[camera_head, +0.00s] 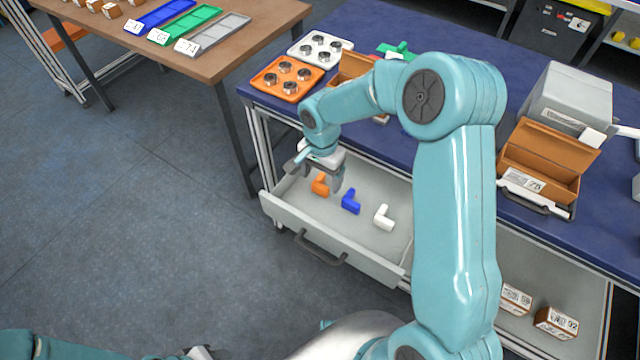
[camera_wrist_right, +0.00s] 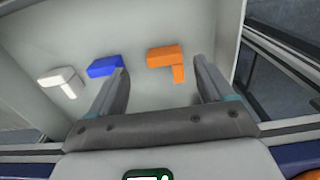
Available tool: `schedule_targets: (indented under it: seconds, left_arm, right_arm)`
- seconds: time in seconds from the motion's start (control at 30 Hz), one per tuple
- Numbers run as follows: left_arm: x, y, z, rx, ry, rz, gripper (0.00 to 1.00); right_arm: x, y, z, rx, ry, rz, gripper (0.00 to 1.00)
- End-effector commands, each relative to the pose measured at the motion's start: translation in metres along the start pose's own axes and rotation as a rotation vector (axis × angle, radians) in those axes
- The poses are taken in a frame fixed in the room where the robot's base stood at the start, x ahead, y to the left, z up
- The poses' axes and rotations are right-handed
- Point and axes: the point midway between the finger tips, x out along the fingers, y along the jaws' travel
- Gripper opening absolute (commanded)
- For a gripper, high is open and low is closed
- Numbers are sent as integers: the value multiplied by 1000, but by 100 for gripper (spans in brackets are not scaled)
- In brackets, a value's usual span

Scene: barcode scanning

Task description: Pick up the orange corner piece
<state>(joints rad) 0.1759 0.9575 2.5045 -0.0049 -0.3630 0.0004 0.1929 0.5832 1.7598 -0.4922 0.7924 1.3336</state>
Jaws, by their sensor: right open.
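The orange corner piece (camera_head: 320,185) lies on the floor of the open drawer (camera_head: 365,245), near its left end. In the right wrist view the orange corner piece (camera_wrist_right: 166,58) lies between and beyond the two fingers. My right gripper (camera_head: 334,180) is open and empty, reaching down over the drawer close to the orange piece. The gripper also shows in the right wrist view (camera_wrist_right: 160,80), with its fingers wide apart. A blue corner piece (camera_head: 351,201) and a white corner piece (camera_head: 383,217) lie to the right of the orange one.
The drawer walls surround the pieces, and its handle (camera_head: 318,250) faces the front. Above are the blue tabletop (camera_head: 400,35), an orange tray (camera_head: 285,78) and a white tray (camera_head: 320,49). An open brown box (camera_head: 545,165) stands right. Open floor lies left.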

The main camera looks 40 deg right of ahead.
Motion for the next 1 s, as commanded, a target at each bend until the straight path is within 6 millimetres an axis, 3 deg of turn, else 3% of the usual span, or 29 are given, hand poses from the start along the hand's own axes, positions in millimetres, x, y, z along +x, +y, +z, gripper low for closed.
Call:
schedule_targets:
  seconds: [0.33, 0.63, 0.8, 1.0]
  left_arm:
    - [-7, 2, 0, 0, 0, 0, 43]
    - [-7, 2, 0, 0, 0, 0, 43]
    - [-7, 2, 0, 0, 0, 0, 43]
    - [-7, 2, 0, 0, 0, 0, 43]
  right_arm:
    - [46, -7, -9, 0, -1, 0, 81]
    - [53, -8, -10, 0, 0, -4, 81]
    - [53, -8, -10, 0, 0, -4, 26]
    - [52, -8, -10, 0, 0, -4, 26]
